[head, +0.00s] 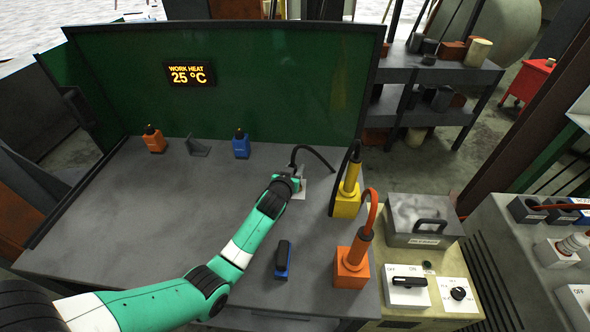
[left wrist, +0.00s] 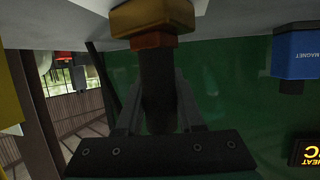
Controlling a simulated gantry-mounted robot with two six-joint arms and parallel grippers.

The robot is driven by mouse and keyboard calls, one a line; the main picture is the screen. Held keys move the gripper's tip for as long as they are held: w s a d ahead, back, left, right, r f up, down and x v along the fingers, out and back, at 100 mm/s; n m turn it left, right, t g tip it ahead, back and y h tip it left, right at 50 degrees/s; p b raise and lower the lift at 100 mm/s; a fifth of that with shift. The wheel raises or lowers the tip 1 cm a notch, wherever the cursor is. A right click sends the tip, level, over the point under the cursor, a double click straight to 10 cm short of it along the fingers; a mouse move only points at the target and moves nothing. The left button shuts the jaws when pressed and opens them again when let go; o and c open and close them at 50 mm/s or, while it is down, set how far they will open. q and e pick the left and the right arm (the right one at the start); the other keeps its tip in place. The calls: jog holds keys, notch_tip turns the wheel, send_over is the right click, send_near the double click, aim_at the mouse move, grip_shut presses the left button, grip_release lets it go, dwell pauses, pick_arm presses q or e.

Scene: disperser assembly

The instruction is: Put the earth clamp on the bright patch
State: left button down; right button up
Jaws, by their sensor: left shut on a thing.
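My left gripper (head: 292,182) is low over the far right part of the grey bench, at the bright patch (head: 304,191). In the left wrist view it is shut on the dark handle of the earth clamp (left wrist: 155,42), which has a brass-coloured block at its end, towards the bench top. A black cable arches up from the gripper and runs right. In the head view the clamp is mostly hidden by the gripper. I cannot tell whether the clamp touches the patch. My right gripper is not in view.
An orange magnet (head: 154,141) and a blue magnet (head: 241,146) stand by the green back screen (head: 230,85). A yellow holder (head: 347,201), an orange holder (head: 352,268) and a blue-and-black tool (head: 283,262) are on the right. The bench's middle left is clear.

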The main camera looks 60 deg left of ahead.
pick_arm(q)
jog(key=c, duration=0.5)
grip_release()
jog(key=shift+f, duration=0.1)
jog(key=shift+s+d+r, duration=0.1)
jog(key=shift+s+r, duration=0.05)
jog(key=shift+r, duration=0.15)
jog(key=p+v, duration=0.5)
jog(key=v, duration=0.6)
jog(key=shift+s+d, duration=0.2)
jog(key=shift+d, duration=0.05)
